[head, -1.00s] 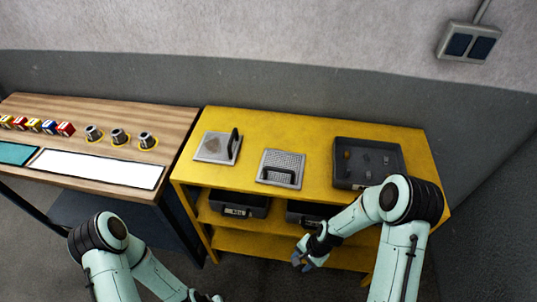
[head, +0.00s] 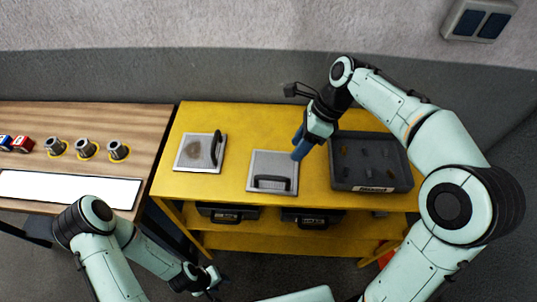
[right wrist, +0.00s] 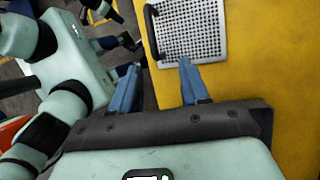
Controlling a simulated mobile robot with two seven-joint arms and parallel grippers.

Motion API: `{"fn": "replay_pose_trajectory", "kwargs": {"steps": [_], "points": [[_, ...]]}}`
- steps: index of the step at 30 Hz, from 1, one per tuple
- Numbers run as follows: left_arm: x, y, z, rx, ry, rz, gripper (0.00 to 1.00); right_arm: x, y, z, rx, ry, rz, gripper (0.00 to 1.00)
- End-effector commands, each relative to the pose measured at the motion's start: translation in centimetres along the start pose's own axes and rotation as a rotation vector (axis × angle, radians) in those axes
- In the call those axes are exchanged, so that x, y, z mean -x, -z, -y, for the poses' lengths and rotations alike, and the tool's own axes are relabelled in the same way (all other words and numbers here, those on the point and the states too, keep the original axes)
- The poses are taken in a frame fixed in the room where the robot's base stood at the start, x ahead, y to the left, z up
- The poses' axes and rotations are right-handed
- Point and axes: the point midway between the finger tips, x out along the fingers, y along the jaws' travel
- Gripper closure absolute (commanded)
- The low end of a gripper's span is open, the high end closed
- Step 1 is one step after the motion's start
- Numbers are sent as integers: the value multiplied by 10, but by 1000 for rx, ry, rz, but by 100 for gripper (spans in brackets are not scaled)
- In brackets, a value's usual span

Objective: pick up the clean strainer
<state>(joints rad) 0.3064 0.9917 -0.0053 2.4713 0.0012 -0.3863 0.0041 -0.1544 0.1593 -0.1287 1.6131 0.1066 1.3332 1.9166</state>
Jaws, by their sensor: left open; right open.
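The clean strainer (head: 272,160) is a light square plate with a black handle (head: 271,183) along its front edge, lying on the yellow table. In the right wrist view the strainer (right wrist: 195,30) shows its many holes and no stain. A second strainer (head: 195,153) with a brown stain and a dark handle lies to its left. My right gripper (head: 299,150) is above the table by the clean strainer's right edge, open and empty; its blue fingers (right wrist: 158,72) point toward the strainer, apart from the handle. My left gripper (head: 213,284) is open, low in front of the table.
A dark tray (head: 402,183) with several small pieces stands right of the clean strainer. Black bins (head: 228,214) sit on the shelf below. A wooden bench (head: 100,115) with several metal parts (head: 85,149) stands to the left.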

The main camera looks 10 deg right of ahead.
Motion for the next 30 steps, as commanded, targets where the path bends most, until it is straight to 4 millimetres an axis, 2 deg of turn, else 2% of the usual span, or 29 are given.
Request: {"fn": "replay_pose_trajectory", "kwargs": {"steps": [4,12,20,27,30], "points": [[-6,-7,5,4,3,10,57,-18,2,-2,-3,-6,-2,55],[-17,-16,12,8,7,21,57,-69,2,-2,-2,-7,-3,55],[-19,-17,13,8,8,23,57,-88,1,-2,-1,-4,-2,55],[-24,-21,16,10,9,27,57,-124,-1,-6,-1,-5,-3,55],[-25,-22,17,10,9,28,57,-133,-1,-6,-1,-3,-2,55]]}}
